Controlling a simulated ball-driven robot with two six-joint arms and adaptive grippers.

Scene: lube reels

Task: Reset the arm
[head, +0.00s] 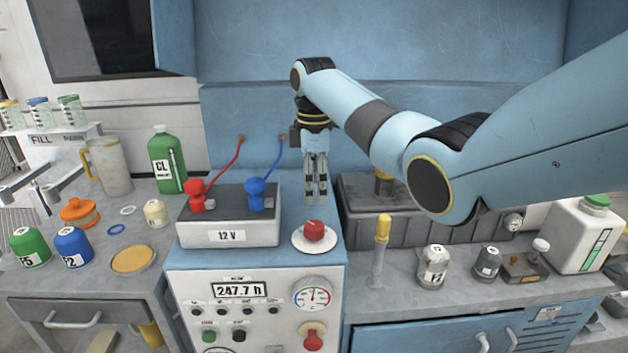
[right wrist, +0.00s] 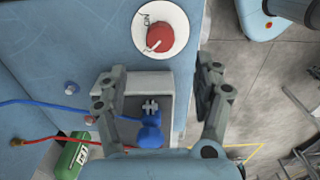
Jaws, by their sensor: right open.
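My right arm (head: 400,140) reaches in from the right. Its gripper (head: 316,198) hangs pointing down, right of the 12 V battery (head: 228,232) and behind the red rotary switch (head: 314,231). In the right wrist view the two fingers of the gripper (right wrist: 162,90) stand wide apart with nothing held. Between them, below, show the battery (right wrist: 148,80) and its blue clamp (right wrist: 150,133); the red switch (right wrist: 160,37) lies beyond. In the head view the red clamp (head: 196,194) and blue clamp (head: 256,193) sit on the battery top. My left gripper is out of view.
A green CL jug (head: 166,160), a pitcher (head: 108,166) and small containers stand on the left bench. A yellow-topped tool (head: 381,245), grey canisters and a white jug (head: 580,238) stand right. A red cable (head: 225,168) and blue cable (head: 276,165) rise behind the battery.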

